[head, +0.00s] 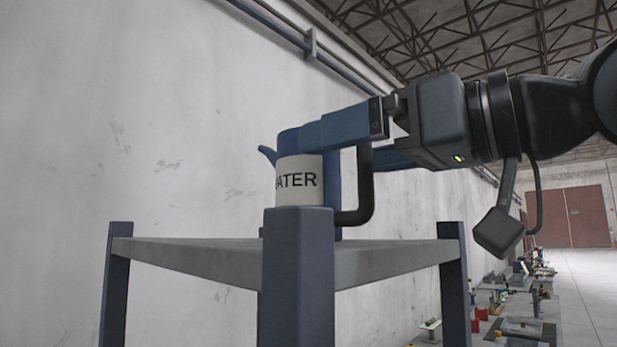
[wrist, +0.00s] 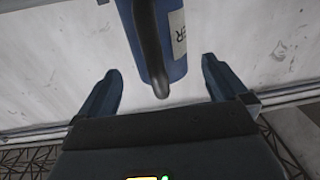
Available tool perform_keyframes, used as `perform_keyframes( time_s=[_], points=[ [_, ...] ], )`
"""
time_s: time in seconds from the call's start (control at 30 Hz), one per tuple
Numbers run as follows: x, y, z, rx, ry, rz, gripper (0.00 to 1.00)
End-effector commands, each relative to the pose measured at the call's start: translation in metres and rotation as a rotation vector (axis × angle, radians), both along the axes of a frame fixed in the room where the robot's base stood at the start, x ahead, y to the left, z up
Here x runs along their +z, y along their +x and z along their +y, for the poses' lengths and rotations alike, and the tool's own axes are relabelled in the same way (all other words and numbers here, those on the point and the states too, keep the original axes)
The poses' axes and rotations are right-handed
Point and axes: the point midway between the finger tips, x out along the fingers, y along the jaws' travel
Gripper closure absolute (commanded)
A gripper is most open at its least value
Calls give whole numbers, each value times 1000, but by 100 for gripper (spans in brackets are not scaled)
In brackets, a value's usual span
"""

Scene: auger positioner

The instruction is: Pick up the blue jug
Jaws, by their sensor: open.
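The blue jug (head: 288,146) stands upright on a grey shelf stand. It has a white label reading "ATER" in the head view, a spout at the left and a dark handle (head: 366,190) at the right. In the wrist view the jug (wrist: 172,62) is ahead of the jaws, with its dark handle (wrist: 150,50) pointing toward my gripper. My gripper (wrist: 160,82) is open and empty, with its blue fingers on either side of the handle's line. In the head view a finger overlaps the jug's upper part; I cannot tell whether they touch.
The grey stand (head: 215,258) has blue corner posts, one of which (head: 297,275) rises in front of the jug's base. A pale wall (head: 120,120) with a blue pipe runs close behind.

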Motion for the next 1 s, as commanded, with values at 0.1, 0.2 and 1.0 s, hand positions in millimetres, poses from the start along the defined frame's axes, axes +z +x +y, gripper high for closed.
perform_keyframes(
  time_s=[0.1,0.2,1.0],
  points=[
    [6,10,16,2,-1,2,0],
    [4,17,25,2,0,1,0],
    [2,21,30,1,1,-1,45]
  ],
)
